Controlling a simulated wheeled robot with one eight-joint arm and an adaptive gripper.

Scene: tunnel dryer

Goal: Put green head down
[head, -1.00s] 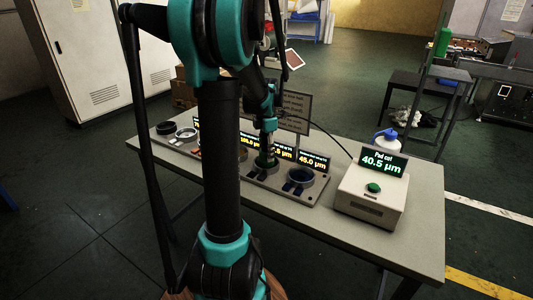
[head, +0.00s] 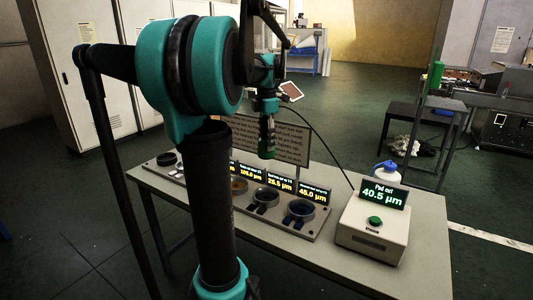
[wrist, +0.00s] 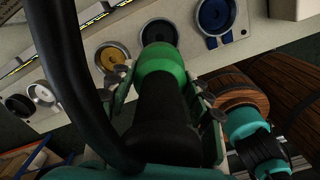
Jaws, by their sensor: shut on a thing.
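My gripper (head: 267,125) is shut on the dark-bodied green head (head: 266,149) and holds it upright in the air above the rack. In the wrist view the bright green end (wrist: 162,66) points away from me, between the fingers. Below it the rack (head: 318,236) has a row of round holders: one with yellow inside (wrist: 113,57), a dark one (wrist: 158,31) and one with blue inside (wrist: 215,16). The dark holder, by the 25.5 µm display (head: 281,184), looks empty, though the green head partly covers it in the wrist view.
A white box (head: 370,240) with a green pad (head: 375,222) and a display reading 40.5 µm (head: 383,193) stands at the right of the table. A sign (head: 285,140) stands behind the rack. A blue-capped bottle (head: 386,172) is behind the box. The table's front strip is clear.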

